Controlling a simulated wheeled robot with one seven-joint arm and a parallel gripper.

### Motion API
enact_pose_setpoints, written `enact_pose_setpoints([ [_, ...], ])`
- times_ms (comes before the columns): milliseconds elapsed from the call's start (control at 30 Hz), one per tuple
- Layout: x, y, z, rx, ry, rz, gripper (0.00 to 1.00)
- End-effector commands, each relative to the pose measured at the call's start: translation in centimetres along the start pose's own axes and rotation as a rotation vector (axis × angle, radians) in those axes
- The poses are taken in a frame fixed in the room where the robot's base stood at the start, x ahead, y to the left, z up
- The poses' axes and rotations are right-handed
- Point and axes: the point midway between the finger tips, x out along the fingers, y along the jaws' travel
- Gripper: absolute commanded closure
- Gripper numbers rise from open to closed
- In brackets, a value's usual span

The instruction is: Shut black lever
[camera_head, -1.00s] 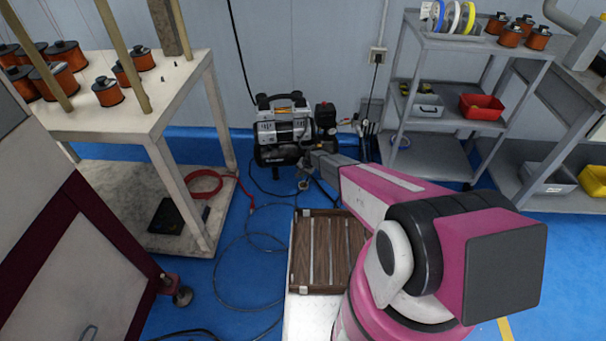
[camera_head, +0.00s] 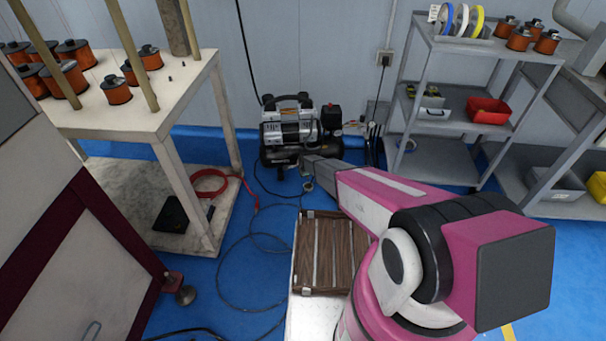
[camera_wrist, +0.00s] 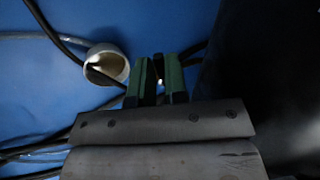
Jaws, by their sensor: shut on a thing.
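The air compressor (camera_head: 289,133), black and silver, stands on the floor by the back wall. My arm reaches toward its front, and my gripper's fingertips are too small to make out in the head view. In the wrist view my gripper (camera_wrist: 160,72) has its green fingers close together, shut on a small dark thing that fits the black lever. Most of it is hidden between the fingers, so its angle cannot be told. A pale round fitting or cup (camera_wrist: 106,65) with a black hose in it is just left of the fingers. A large black surface (camera_wrist: 262,75) fills the right side.
A white table (camera_head: 130,115) with copper coils stands left. A grey shelf cart (camera_head: 430,155) with a red bin (camera_head: 488,110) stands right. A brown slatted box (camera_head: 322,255) is in front.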

Motion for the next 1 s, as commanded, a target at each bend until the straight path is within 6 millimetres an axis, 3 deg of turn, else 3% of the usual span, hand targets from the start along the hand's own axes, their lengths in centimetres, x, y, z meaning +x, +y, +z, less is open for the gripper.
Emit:
enact_pose_setpoints([
  [800, 0.15, -0.32, 0.09, 0.101, 0.042, 0.001, 1.0],
  [833, 0.15, -0.32, 0.09, 0.101, 0.042, 0.001, 0.77],
  [867, 0.15, -0.32, 0.09, 0.101, 0.042, 0.001, 0.67],
  [900, 0.15, -0.32, 0.09, 0.101, 0.042, 0.001, 0.61],
  [1000, 0.15, -0.33, 0.08, 0.101, 0.042, 0.001, 0.61],
])
